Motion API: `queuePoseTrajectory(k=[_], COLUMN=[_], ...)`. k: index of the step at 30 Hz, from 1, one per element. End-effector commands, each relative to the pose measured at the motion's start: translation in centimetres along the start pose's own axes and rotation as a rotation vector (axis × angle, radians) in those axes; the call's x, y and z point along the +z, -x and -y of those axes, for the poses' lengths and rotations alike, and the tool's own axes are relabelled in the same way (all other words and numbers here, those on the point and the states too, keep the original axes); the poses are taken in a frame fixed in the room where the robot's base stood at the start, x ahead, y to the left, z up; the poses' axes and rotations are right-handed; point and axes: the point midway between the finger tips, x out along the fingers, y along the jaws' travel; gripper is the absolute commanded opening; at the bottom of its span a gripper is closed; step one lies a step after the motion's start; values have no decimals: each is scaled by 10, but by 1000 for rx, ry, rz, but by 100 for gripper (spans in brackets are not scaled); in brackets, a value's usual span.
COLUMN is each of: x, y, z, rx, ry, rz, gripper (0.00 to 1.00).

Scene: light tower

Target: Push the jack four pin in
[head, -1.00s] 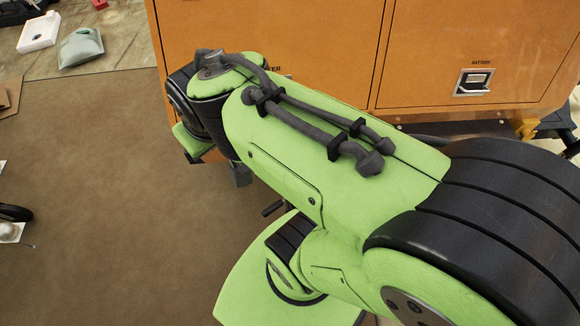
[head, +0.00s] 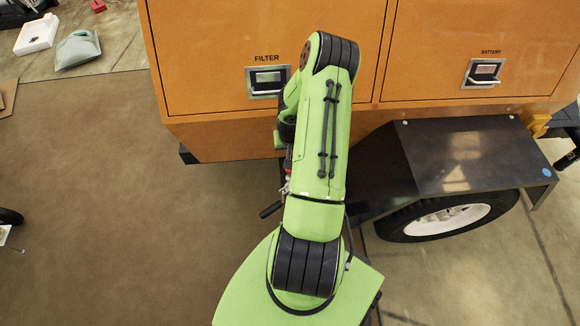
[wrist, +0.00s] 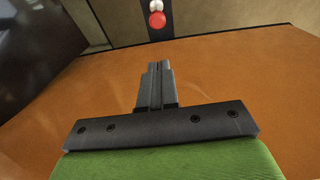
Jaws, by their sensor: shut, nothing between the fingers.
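My gripper (wrist: 156,88) shows in the wrist view with its two grey fingers together and nothing between them. It points at a dark upright strip with a red round knob (wrist: 157,20) and a white round piece above it, at the top of the view. The fingertips are apart from the knob in the picture. I cannot tell whether this knob is the jack four pin. In the head view my arm hides the gripper's fingers. A small red part (head: 288,165) shows beside the arm there, and a black handle (head: 270,209) sticks out below it.
The orange cabinet (head: 210,135) of the tower stands ahead, with a FILTER latch (head: 266,82) and a BATTERY latch (head: 482,73). A black fender (head: 470,155) and a wheel (head: 447,219) are at right. The brown floor at left is mostly clear.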

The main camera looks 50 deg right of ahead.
Motion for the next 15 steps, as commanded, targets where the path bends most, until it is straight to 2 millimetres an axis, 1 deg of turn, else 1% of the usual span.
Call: queuePoseTrajectory(k=[1, 3, 11, 13, 15], x=[3, 4, 4, 5, 5], y=[-7, -10, -10, -14, -23], z=[-2, -4, -4, -4, -4], rx=[-3, -3, -2, -2, -3], ry=[-13, -19, -18, -18, -19], rz=[2, 1, 2, 3, 4], gripper=[0, 0, 0, 0, 0])
